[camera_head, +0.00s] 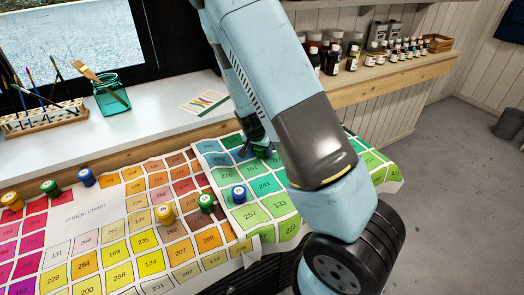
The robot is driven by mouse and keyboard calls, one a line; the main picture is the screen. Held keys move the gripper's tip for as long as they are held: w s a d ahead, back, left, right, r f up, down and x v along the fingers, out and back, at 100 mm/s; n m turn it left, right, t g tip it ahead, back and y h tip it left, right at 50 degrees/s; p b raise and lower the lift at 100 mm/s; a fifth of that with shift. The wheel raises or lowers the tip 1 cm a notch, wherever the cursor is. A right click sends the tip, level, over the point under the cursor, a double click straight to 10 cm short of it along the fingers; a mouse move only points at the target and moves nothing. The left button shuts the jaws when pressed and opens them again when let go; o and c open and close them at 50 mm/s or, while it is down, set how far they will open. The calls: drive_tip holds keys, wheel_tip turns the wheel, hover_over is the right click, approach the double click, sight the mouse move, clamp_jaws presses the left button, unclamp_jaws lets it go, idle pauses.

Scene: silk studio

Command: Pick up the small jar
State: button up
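Several small jars with coloured lids stand on the shade chart (90,222). An orange-yellow-lidded jar (12,201), a green-lidded jar (51,189) and a blue-lidded jar (86,178) stand along its left side. A yellow-lidded jar (165,214), another green-lidded jar (207,203) and another blue-lidded jar (239,193) stand nearer the middle. My gripper (259,148) reaches down over the chart's green and blue swatches. A dark green jar (262,153) shows at its fingertips, partly hidden. My arm covers part of the gripper, so I cannot tell whether it grips this jar.
A glass jar with brushes (110,95) and a wooden brush rack (42,122) stand on the white sill (150,120). A small colour card (204,102) lies there too. Several bottles (333,55) line the wooden shelf (400,75) at the back right.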

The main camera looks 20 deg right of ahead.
drive_tip(key=c, duration=0.8)
drive_tip(key=shift+c, duration=0.2)
drive_tip(key=shift+r, duration=0.6)
drive_tip(key=s+a+r, duration=0.7)
drive_tip(key=s+r, duration=0.4)
drive_tip(key=shift+s+a+r, duration=0.25)
drive_tip(key=shift+s+r, duration=0.1)
drive_tip(key=shift+r, duration=0.05)
